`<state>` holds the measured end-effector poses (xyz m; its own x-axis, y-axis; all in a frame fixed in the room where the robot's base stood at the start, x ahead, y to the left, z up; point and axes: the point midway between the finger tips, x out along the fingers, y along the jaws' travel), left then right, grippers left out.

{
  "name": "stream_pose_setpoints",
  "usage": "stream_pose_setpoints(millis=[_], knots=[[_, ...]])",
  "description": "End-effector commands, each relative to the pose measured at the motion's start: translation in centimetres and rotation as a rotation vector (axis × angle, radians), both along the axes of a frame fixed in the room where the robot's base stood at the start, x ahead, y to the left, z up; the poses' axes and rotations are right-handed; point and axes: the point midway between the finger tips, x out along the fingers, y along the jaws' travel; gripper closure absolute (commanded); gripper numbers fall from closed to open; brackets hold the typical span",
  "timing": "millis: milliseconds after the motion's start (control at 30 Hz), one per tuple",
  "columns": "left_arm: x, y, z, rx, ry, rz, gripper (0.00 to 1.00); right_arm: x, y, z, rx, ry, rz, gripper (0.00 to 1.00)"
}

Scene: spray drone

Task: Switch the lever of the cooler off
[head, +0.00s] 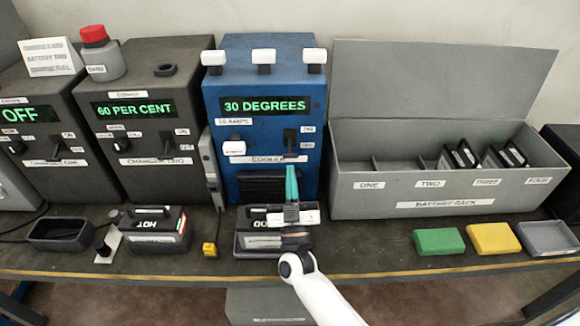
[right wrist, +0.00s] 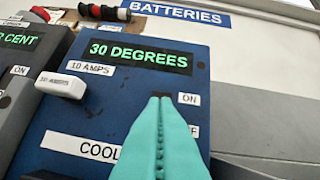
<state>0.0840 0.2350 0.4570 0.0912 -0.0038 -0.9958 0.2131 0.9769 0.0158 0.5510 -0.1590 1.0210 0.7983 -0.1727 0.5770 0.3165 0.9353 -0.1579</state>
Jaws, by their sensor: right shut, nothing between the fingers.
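The cooler (head: 227,110) is a blue box with a green "30 DEGREES" display; it also shows in the right wrist view (right wrist: 70,110). Its small black lever (head: 290,136) is on the right of its front, beside two small white labels. In the right wrist view a dark piece of it (right wrist: 188,98) shows level with the "ON" label; the fingers hide the rest. My right gripper (head: 291,168) has teal fingers, pressed together and empty. Its tips are just below the lever in the head view; whether they touch it I cannot tell. My left gripper is out of view.
A black battery (head: 258,216) sits in a tray under my right gripper. Chargers (head: 150,170) stand left of the cooler and a grey battery rack (head: 350,200) stands right. A white knob (head: 234,147) is left of the lever. Green (head: 438,241) and yellow (head: 493,239) blocks lie front right.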

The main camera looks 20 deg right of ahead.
Motion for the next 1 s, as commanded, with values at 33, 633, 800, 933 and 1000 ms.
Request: stream_pose_setpoints(millis=[33, 633, 800, 933, 1000], knots=[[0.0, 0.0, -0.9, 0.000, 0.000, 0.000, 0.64, -1.0, 0.2, -1.3, 0.002, 0.004, 0.000, 1.00], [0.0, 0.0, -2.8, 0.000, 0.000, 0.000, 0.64, -6.5, 1.4, -4.7, 0.002, -0.001, 0.000, 1.00], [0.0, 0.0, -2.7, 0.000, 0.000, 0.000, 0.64, -6.4, 1.4, -4.7, 0.002, -0.001, 0.000, 1.00], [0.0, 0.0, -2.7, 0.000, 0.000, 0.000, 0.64, -6.4, 1.4, -4.7, 0.002, -0.001, 0.000, 1.00], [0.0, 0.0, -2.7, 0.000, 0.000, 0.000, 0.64, -6.4, 1.4, -4.7, 0.002, -0.001, 0.000, 1.00]])
